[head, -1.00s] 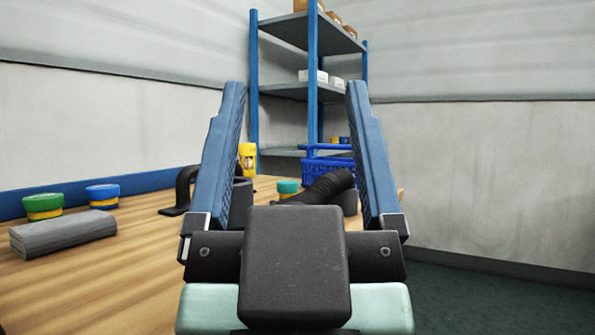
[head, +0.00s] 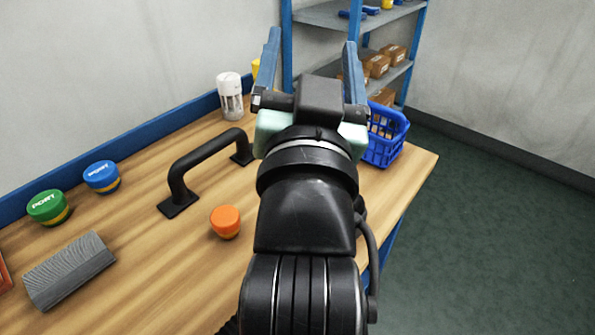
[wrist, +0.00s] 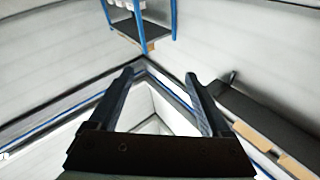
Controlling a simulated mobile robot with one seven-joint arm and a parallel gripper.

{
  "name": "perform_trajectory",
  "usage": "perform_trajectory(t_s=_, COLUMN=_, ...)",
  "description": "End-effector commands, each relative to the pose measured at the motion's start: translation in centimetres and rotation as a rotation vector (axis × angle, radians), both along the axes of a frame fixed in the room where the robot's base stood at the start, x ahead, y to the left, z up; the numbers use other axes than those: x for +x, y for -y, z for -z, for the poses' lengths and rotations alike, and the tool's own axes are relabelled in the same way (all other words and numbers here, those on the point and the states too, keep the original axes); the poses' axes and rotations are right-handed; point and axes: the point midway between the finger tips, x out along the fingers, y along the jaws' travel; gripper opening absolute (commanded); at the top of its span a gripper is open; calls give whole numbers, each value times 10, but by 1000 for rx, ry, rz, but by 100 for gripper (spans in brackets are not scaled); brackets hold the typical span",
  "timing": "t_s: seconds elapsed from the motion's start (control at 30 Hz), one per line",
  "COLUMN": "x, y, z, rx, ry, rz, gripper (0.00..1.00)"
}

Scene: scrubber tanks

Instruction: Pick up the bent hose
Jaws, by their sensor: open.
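My gripper (head: 311,45) is open, raised above the far end of the wooden table in the head view. Its two blue fingers are apart with nothing between them. They also show open in the wrist view (wrist: 160,75), which faces walls and shelving. I cannot make out the bent hose in either current view; my arm covers the middle right of the table, where a black ribbed hose showed earlier.
A black handle (head: 205,165), an orange cap (head: 226,221), green (head: 48,207) and blue (head: 101,177) caps and a grey ribbed block (head: 68,270) are left of my arm. A white cylinder (head: 230,97) stands behind. A blue basket (head: 385,138) is at right, before shelving (head: 345,15).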

Motion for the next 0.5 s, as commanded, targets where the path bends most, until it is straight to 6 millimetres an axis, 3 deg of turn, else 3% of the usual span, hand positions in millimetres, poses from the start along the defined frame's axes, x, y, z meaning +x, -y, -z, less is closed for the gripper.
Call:
perform_trajectory(t_s=0.03, x=6, y=-1, z=-10, rx=17, ry=-64, rz=-4, gripper=82)
perform_trajectory(t_s=0.23, x=18, y=-4, z=15, rx=92, ry=-305, rz=-9, gripper=82)
perform_trajectory(t_s=0.5, x=9, y=-6, z=48, rx=189, ry=-623, rz=18, gripper=82)
